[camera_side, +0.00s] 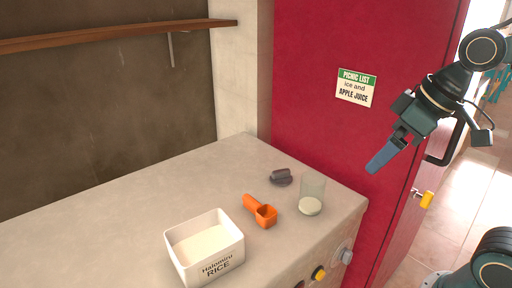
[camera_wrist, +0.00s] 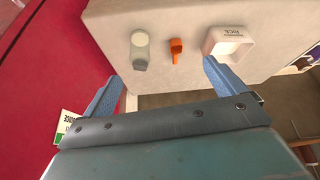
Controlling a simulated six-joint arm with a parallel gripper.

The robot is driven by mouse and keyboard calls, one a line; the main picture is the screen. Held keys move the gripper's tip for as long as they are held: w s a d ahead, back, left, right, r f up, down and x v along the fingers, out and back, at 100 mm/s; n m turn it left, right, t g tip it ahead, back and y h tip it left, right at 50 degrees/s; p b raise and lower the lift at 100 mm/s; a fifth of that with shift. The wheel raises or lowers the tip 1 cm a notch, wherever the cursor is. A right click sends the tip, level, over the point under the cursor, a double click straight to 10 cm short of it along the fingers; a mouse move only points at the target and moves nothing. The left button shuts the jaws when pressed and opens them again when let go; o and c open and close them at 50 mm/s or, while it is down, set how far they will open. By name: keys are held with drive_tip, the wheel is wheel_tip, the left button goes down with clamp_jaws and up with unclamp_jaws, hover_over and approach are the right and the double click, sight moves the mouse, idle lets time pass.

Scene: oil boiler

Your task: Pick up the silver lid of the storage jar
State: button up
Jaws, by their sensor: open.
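The silver lid (camera_side: 281,177), dark grey with a raised grip on top, lies on the counter just behind and left of a clear storage jar (camera_side: 312,192) with pale contents at its bottom. In the wrist view the lid (camera_wrist: 140,65) shows below the jar (camera_wrist: 139,46). My gripper (camera_side: 381,158) is raised in front of the red panel, to the right of the jar and lid and apart from both. In the wrist view its two blue fingers (camera_wrist: 163,86) are spread wide with nothing between them.
An orange scoop (camera_side: 262,212) lies left of the jar. A white rice box (camera_side: 205,247) stands at the counter's front left. A picnic list (camera_side: 356,87) hangs on the red panel (camera_side: 310,80). The counter (camera_side: 110,220) is clear at the left.

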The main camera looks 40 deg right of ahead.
drive_tip(key=w+d+r+n+g+y, duration=0.1)
drive_tip(key=w+r+n, duration=0.15)
drive_tip(key=w, duration=0.95)
drive_tip(key=n+g+y, duration=0.2)
drive_tip(key=n+y, duration=0.1)
drive_tip(key=n, duration=0.6)
hover_over(282, 170)
drive_tip(key=s+d, duration=0.2)
drive_tip(key=d, duration=0.2)
wheel_tip(282, 170, down, 17)
drive_tip(key=shift+w+d+f, duration=0.1)
drive_tip(key=shift+d+f, duration=0.3)
drive_tip(key=shift+f, duration=0.15)
drive_tip(key=shift+g, duration=0.3)
drive_tip(key=shift+x, duration=4.35)
